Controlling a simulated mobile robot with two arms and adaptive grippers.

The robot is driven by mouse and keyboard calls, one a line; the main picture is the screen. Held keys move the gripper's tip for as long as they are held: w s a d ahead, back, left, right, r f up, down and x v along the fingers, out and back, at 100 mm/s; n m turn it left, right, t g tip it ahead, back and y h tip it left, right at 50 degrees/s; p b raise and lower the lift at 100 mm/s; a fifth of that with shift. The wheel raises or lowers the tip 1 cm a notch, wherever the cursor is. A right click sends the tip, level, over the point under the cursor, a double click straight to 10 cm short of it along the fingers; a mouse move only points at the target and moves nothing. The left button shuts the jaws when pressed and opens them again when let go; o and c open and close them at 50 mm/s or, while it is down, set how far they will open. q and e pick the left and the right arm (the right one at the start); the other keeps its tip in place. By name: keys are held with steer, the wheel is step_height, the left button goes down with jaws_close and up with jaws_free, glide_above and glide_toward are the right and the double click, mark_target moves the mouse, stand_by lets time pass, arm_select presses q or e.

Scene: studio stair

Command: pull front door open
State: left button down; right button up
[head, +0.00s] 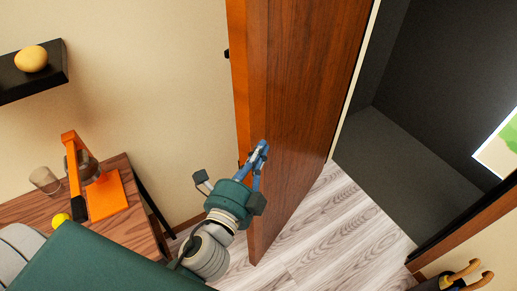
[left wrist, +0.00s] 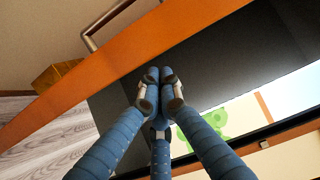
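The front door (head: 303,90) is a brown wooden panel with an orange edge, standing swung open beside the dark doorway. My left gripper (head: 258,158) is at the door's lower part in the head view, its blue fingers close to the panel. In the left wrist view the fingertips (left wrist: 158,88) of my left gripper come together beside the orange door edge (left wrist: 120,65); nothing shows between them. A metal bar handle (left wrist: 100,27) lies beyond that edge, apart from the fingers. Whether the fingers touch the door is unclear. My right gripper is out of view.
A wooden side table (head: 120,217) with an orange lamp (head: 103,192) and a glass (head: 44,179) stands at left, below a black shelf (head: 18,84). A dark holder with curved tan handles (head: 463,271) is at lower right. Pale plank floor (head: 335,232) is clear by the doorway.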

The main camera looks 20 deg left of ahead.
arm_select(q)
steer(key=w+a, duration=0.3)
steer(key=a, duration=0.7)
steer(key=w+a, duration=0.3)
steer(key=a, duration=0.7)
steer(key=shift+w+a+p, duration=0.15)
steer(key=shift+a+p, duration=0.15)
steer(key=shift+p, duration=0.15)
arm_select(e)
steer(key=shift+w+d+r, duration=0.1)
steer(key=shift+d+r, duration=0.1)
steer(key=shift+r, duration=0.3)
arm_select(q)
steer(key=shift+d, duration=0.1)
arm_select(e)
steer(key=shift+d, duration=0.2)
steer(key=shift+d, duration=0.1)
